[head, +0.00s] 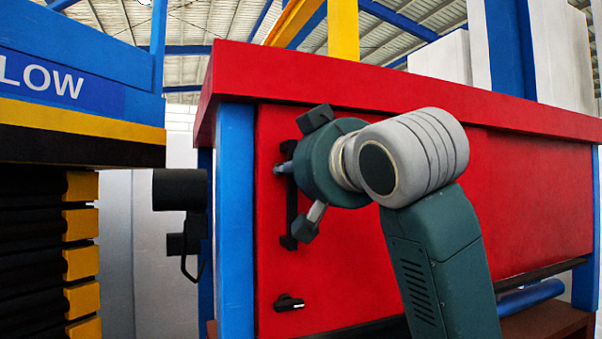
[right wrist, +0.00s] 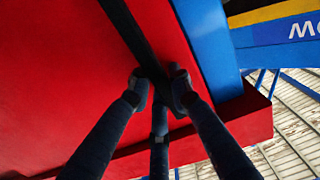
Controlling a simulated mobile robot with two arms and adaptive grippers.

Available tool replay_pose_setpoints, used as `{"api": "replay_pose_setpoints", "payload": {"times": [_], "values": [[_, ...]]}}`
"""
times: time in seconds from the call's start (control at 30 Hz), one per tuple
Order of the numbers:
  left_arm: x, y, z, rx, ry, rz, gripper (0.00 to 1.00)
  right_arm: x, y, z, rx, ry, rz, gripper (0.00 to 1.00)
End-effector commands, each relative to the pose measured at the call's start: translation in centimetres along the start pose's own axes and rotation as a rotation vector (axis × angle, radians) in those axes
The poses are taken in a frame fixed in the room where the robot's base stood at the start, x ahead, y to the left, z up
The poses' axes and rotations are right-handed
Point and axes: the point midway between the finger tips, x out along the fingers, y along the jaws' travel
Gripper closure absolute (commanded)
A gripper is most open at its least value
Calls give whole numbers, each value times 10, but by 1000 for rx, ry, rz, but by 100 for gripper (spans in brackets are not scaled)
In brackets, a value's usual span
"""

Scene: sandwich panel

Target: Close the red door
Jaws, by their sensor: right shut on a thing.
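The red door (head: 345,260) fills the middle of the head view, beside a blue post (head: 236,220). It looks about level with the post; my arm hides part of it, and I cannot tell if a small gap remains. A black vertical bar handle (head: 291,210) is fixed near its left edge. My right gripper (head: 286,168) is at the handle. In the right wrist view, its dark fingers (right wrist: 159,90) are shut around the black handle (right wrist: 125,25), against the red door (right wrist: 50,80). My left gripper is not in view.
A small black latch knob (head: 289,302) sits low on the door. A red top ledge (head: 400,90) overhangs it. Left of the post are a black motor-like part (head: 180,190) and a blue and yellow machine (head: 80,110) with black and yellow bellows.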

Motion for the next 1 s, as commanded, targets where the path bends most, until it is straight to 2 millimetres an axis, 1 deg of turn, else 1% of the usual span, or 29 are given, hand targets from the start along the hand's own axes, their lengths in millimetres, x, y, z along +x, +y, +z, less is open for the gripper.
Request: {"api": "replay_pose_setpoints", "payload": {"times": [0.03, 0.17, 0.2, 0.3, 0.57, 0.67, 0.77, 0.87, 1.0], "values": [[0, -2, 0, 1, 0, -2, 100, -2, -3, -3, -1, 8, -6, 100], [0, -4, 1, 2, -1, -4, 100, -2, -3, -3, -1, 9, -6, 100], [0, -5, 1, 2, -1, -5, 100, -2, -3, -3, -1, 9, -6, 77], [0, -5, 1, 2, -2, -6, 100, -2, -2, -3, -1, 9, -6, 60], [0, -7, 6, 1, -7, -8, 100, -1, -1, -2, 0, 5, -4, 60], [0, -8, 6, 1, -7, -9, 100, -5, -1, -2, 0, 6, -3, 60], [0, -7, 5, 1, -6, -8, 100, -17, -1, -3, -1, 8, -3, 60], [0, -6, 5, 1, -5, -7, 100, -36, -1, -3, -1, 10, -3, 60], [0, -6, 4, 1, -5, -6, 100, -68, -2, -4, -2, 11, -4, 60]]}}
